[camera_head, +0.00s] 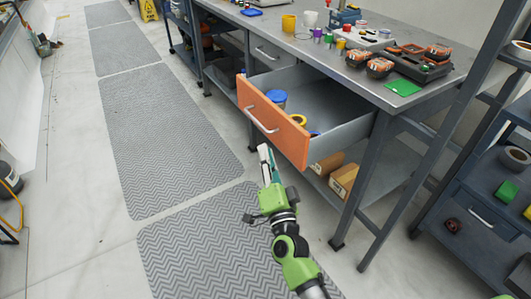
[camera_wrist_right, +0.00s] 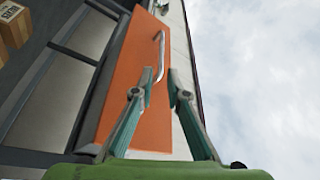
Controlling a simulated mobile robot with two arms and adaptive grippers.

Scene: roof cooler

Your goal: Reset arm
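My right gripper (camera_head: 267,160) is in the middle of the head view, in front of and just below the open orange-fronted drawer (camera_head: 262,108). Its fingers are apart with nothing between them; they also show in the right wrist view (camera_wrist_right: 160,80). The drawer's metal handle (camera_head: 260,118) shows beyond the fingertips in the wrist view (camera_wrist_right: 160,52) and looks clear of them. The drawer is pulled out from the workbench (camera_head: 400,96) and holds a blue-lidded container (camera_head: 277,97) and a yellow round item (camera_head: 299,120). My left gripper does not show.
Cardboard boxes (camera_head: 343,180) lie on the shelf under the bench. Tools, mugs and a green item (camera_head: 403,87) are on the benchtop. A dark shelf unit (camera_head: 480,205) stands at the right. Grey mats (camera_head: 165,135) cover the clear floor at the left.

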